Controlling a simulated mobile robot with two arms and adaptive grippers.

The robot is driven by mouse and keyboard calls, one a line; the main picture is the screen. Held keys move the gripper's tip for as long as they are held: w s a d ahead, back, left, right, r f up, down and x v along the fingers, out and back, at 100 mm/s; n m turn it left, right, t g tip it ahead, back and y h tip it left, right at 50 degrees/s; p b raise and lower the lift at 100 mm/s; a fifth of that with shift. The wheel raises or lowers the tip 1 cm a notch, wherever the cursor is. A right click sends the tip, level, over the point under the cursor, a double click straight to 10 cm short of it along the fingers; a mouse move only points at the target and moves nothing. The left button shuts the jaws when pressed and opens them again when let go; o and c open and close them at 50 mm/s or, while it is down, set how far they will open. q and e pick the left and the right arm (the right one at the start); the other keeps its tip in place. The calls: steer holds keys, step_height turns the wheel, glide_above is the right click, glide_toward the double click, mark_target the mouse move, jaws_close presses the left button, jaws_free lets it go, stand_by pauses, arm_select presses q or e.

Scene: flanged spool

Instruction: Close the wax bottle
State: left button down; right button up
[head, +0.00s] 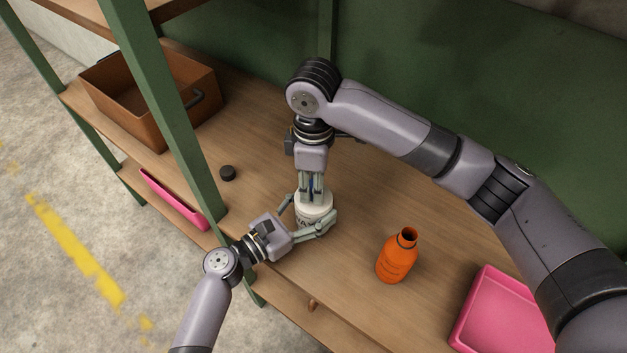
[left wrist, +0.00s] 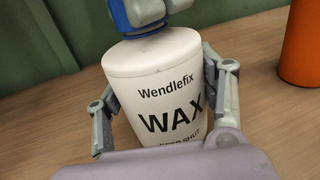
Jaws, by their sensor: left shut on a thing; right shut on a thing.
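The white wax bottle (head: 313,214) stands upright on the wooden shelf; its label reads "Wendlefix WAX" in the left wrist view (left wrist: 160,85). My left gripper (head: 312,211) is shut around the bottle's body, one finger on each side. My right gripper (head: 313,188) points straight down above the bottle, shut on a blue cap (left wrist: 122,16). The cap is at the bottle's top, over the neck. The gripper fingers hide part of the cap, and I cannot tell whether it is seated on the thread.
An open orange bottle (head: 397,258) stands to the right, near a pink tray (head: 484,307). A black cap (head: 227,173) lies to the left. A brown box (head: 130,119) stands at the back left, behind a green post (head: 163,100). A small wooden piece (head: 312,305) is near the front edge.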

steer(key=m, duration=0.8)
steer(key=shift+m, duration=0.3)
steer(key=m, duration=0.7)
steer(key=shift+m, duration=0.3)
steer(key=m, duration=0.3)
steer(key=shift+m, duration=0.4)
steer(key=m, duration=0.3)
steer(key=shift+m, duration=0.4)
steer(key=m, duration=0.6)
steer(key=shift+m, duration=0.4)
steer(key=o, duration=0.8)
steer(key=shift+f, duration=0.1)
